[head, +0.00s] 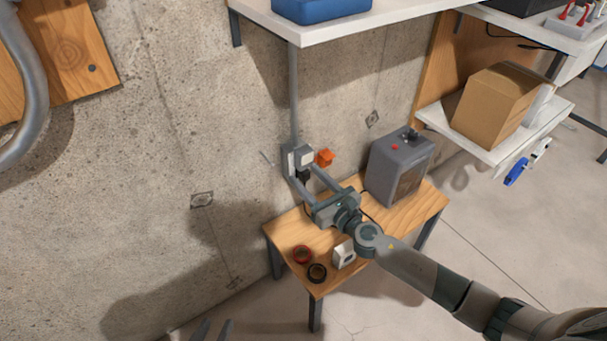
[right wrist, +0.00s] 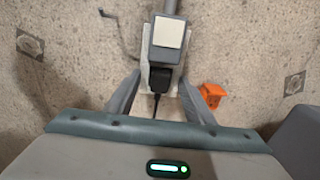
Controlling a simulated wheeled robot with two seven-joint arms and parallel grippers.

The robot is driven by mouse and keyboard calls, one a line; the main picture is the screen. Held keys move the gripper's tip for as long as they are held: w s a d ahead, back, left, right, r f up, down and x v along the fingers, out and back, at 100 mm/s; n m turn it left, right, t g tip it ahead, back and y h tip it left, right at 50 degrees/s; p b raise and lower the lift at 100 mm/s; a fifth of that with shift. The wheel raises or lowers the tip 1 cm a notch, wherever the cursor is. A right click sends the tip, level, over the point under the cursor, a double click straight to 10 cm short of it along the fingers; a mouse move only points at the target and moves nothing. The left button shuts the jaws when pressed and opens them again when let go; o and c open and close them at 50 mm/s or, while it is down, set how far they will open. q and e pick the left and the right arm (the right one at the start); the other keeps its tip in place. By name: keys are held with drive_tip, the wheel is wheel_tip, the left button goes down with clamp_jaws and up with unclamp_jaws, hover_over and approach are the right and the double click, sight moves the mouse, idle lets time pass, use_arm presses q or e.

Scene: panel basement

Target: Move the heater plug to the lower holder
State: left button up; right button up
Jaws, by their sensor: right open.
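The black heater plug (right wrist: 160,79) sits at the lower part of a wall socket unit with a pale cover (right wrist: 168,33), its cord hanging down. In the head view the plug (head: 304,175) is small and dark under the socket box (head: 304,155). My right gripper (right wrist: 159,84) is open, one finger on each side of the plug, with gaps visible. It also shows in the head view (head: 306,176). An orange wall piece (head: 325,157) is right of the socket; I cannot tell if it is the lower holder.
A grey heater-like box (head: 400,165) stands on the small wooden table (head: 420,209). A white shelf (head: 300,28) overhangs; a carton (head: 497,104) is at right.

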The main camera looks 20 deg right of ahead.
idle(0.8)
clamp_jaws()
drive_tip(key=shift+s, duration=0.2)
drive_tip(key=shift+v, duration=2.85)
